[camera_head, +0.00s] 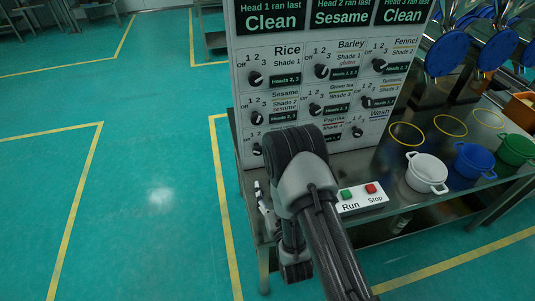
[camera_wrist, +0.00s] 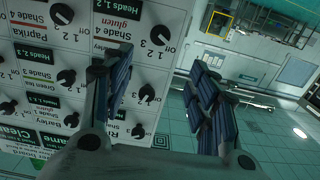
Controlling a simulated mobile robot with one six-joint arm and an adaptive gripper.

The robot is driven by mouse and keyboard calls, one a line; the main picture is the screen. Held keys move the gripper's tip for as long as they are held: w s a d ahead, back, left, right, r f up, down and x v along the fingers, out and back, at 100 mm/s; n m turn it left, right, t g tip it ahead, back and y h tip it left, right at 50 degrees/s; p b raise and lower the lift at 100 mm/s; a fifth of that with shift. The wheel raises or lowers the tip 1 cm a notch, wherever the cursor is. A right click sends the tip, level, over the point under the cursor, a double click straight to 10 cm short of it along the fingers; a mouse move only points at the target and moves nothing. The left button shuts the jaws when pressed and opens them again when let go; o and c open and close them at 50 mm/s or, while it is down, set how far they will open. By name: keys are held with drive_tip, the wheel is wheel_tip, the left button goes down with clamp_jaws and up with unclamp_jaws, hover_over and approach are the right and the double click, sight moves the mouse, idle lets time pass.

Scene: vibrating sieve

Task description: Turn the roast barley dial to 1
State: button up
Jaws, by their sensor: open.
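Two dials on the white panel (camera_head: 345,150) are labelled Barley. Barley Shade 1 has a black dial (camera_head: 322,71) in the top row; it also shows in the wrist view (camera_wrist: 71,120). I cannot read "roast" anywhere. My gripper (camera_wrist: 160,85) is open and empty, its left finger in front of the panel.
Other dials surround these, including sesame (camera_wrist: 147,93) and rice (camera_head: 255,78). Run (camera_head: 347,194) and Stop (camera_head: 371,188) buttons sit below the panel. White (camera_head: 426,173), blue (camera_head: 473,160) and green (camera_head: 516,149) pots stand at right. Floor at left is clear.

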drive_tip(key=s, duration=0.1)
drive_tip(key=p, duration=0.1)
approach(259, 151)
drive_tip(key=x, duration=0.8)
drive_tip(key=shift+w+a+f, duration=0.1)
drive_tip(key=shift+w+f, duration=0.05)
drive_tip(key=c, duration=1.1)
